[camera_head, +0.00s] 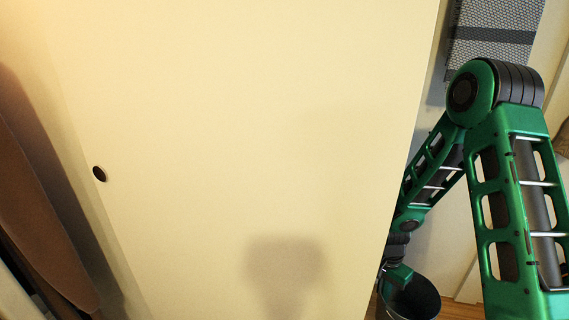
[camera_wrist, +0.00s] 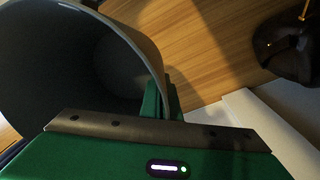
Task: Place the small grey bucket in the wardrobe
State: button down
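The small grey bucket (camera_head: 413,300) is at the lower right of the head view, hanging at the end of my arm. In the wrist view the bucket (camera_wrist: 60,60) fills the upper left, its open mouth and dark inside facing the camera. My gripper (camera_wrist: 172,100) is at the bucket's rim, with a green finger beside the wall; it appears closed on the rim, and the other finger is hidden. The wardrobe is a large cream panel (camera_head: 240,130) with a small dark round finger hole (camera_head: 99,174) at its left. The bucket is to the right of this panel, partly hidden by its edge.
A brown rounded board-like thing (camera_head: 35,200) stands at the far left. A grey patterned textile (camera_head: 494,35) hangs at the upper right. The wrist view shows wooden floor (camera_wrist: 205,60), a dark glossy object (camera_wrist: 288,48) and a white edge (camera_wrist: 255,120).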

jog(key=w+a+r+n, duration=0.1)
jog(key=w+r+n, duration=0.6)
jog(key=n, duration=0.3)
jog(key=shift+r+t+h, duration=0.4)
jog(key=shift+r, duration=0.2)
